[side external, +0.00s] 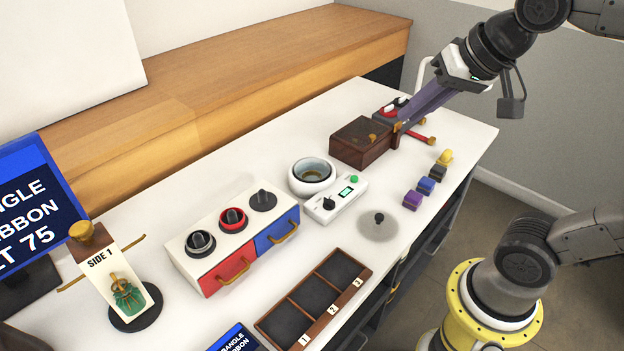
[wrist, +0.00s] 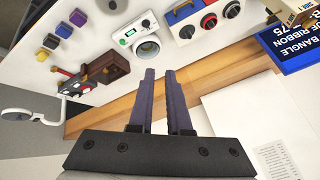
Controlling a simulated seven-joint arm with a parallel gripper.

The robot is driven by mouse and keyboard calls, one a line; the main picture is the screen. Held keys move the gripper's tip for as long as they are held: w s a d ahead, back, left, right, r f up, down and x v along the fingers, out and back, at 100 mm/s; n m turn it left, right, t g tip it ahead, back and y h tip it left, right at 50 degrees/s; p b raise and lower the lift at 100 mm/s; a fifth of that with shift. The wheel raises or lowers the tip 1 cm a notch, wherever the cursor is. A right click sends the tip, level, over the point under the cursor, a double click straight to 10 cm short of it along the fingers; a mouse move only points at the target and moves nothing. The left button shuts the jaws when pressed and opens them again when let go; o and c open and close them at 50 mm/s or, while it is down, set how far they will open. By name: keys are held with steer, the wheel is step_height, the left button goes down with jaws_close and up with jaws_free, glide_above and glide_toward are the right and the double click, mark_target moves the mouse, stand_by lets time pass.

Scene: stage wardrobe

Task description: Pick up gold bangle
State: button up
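A gold-toned curve (side external: 311,175) shows inside a round white bowl (side external: 298,184) at the middle of the table; it may be the gold bangle, but it is too small to be sure. The bowl also shows in the wrist view (wrist: 137,55), with its inside partly dark. My gripper (side external: 400,126) has long purple fingers and is above the back right of the table, right of the bowl and near a dark wooden box (side external: 358,147). In the wrist view my gripper (wrist: 160,75) has a gap between its fingers and nothing in it.
A white device (side external: 336,203) stands beside the bowl. A unit with red and blue drawers (side external: 230,270) and knobs is to the left. A numbered three-slot tray (side external: 357,293) lies in front. Several small colored blocks (side external: 425,186) line the right edge. A sign (side external: 30,200) stands far left.

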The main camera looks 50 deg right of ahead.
steer(key=w+d+r+m, duration=0.1)
steer(key=w+r+m, duration=0.15)
steer(key=w, duration=0.45)
steer(key=m+g, duration=0.5)
steer(key=m, duration=0.3)
glide_above(305, 173)
steer(key=s, duration=0.1)
steer(key=shift+h, duration=0.4)
step_height(305, 173, down, 34)
steer(key=shift+s+d+f, duration=0.1)
steer(key=shift+f, duration=0.05)
steer(key=shift+w+f, duration=0.2)
steer(key=shift+f, duration=0.8)
steer(key=shift+w+f, duration=0.15)
steer(key=shift+f, duration=0.85)
steer(key=shift+w+f, duration=0.2)
steer(key=shift+f, duration=0.8)
jaws_close()
